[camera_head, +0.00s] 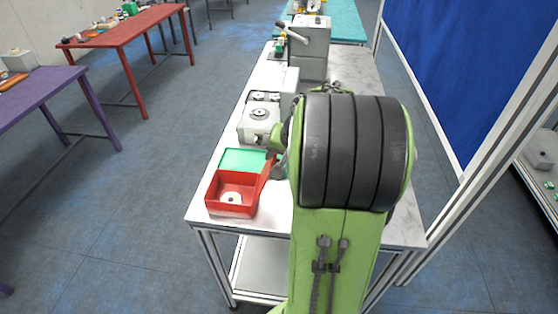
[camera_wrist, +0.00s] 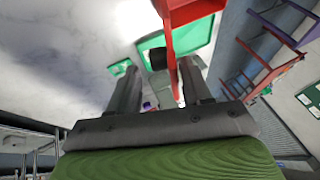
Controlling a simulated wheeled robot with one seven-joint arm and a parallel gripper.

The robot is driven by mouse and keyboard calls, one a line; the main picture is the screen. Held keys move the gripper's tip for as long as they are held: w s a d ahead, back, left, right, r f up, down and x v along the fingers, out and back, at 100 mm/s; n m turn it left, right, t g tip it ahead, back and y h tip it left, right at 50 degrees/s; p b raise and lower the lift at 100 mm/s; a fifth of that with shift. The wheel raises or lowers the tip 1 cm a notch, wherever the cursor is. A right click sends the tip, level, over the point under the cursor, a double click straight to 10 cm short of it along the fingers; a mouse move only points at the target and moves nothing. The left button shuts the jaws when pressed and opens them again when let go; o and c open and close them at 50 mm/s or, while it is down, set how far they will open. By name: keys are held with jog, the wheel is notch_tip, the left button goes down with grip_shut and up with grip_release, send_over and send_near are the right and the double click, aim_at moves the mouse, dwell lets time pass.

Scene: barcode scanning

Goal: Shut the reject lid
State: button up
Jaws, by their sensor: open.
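The red reject box (camera_head: 230,190) stands open at the near left of the white table, with a pale round disc visible inside. Its red lid (camera_head: 268,172) stands up at the box's right side. In the wrist view the lid (camera_wrist: 171,40) shows nearly edge-on as a narrow red strip, with a small dark piece beside it. My gripper (camera_wrist: 159,67) is open, and the strip runs down the picture between its two fingers. I cannot tell whether either finger touches it. In the head view my arm hides most of the gripper.
A green tray (camera_head: 243,160) lies just behind the red box. Grey machines (camera_head: 258,120) stand farther back along the table. The table's left edge is close to the box. A purple table (camera_head: 40,95) and a red table (camera_head: 125,30) stand apart at left.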

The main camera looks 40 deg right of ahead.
jog(key=shift+x, duration=1)
jog(key=shift+r, duration=0.1)
jog(key=shift+c, duration=0.2)
grip_shut()
jog(key=shift+w+a+r, duration=0.2)
jog(key=shift+w, duration=0.1)
